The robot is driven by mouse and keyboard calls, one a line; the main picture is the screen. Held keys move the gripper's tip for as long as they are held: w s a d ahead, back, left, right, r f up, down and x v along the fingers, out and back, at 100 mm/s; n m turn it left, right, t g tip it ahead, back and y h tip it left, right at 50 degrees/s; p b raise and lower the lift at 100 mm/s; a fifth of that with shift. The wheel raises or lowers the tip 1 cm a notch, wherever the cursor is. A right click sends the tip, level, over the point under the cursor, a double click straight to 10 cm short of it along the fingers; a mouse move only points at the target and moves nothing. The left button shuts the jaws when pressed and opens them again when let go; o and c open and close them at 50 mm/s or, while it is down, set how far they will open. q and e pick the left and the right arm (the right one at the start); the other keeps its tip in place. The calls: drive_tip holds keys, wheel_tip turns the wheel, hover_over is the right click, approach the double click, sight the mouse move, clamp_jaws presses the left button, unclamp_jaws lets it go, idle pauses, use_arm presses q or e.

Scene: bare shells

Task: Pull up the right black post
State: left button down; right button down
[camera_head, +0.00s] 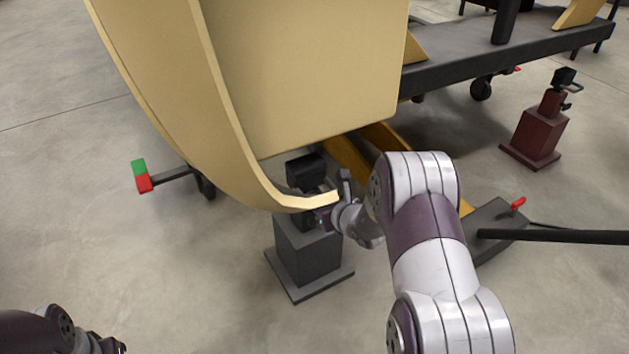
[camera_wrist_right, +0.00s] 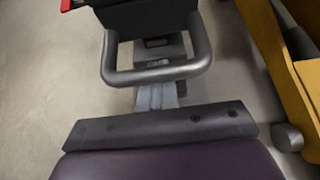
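A dark grey post (camera_head: 306,255) with a square base plate stands on the floor near the centre of the head view, with a black head (camera_head: 305,172) on top. A curved beige shell partly hides it. My right gripper (camera_head: 333,203) is at the post's upper right side, partly hidden by the shell edge. In the right wrist view a grey loop handle (camera_wrist_right: 158,76) on a black block lies just in front of the gripper (camera_wrist_right: 160,98). Whether the fingers clasp the handle is unclear. My left gripper (camera_head: 108,346) is at the bottom left, mostly cut off.
The large beige shell (camera_head: 310,70) hangs over the post. A dark red post (camera_head: 540,130) stands at the right. A dark beam (camera_head: 510,55) crosses the upper right, and a black bar (camera_head: 550,236) lies at the right.

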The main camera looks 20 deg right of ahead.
drive_tip(key=shift+r, duration=0.1)
idle(0.4)
drive_tip(key=p, duration=0.8)
approach(310, 166)
drive_tip(key=shift+x, duration=2)
drive_tip(key=shift+s+f+b, duration=0.1)
drive_tip(key=shift+f+b, duration=1.2)
drive_tip(key=shift+f, duration=0.2)
drive_tip(key=shift+s+d+r, duration=0.1)
drive_tip(key=shift+s, duration=0.15)
drive_tip(key=s+p, duration=0.1)
drive_tip(key=s, duration=0.7)
drive_tip(key=shift+s+d, duration=0.25)
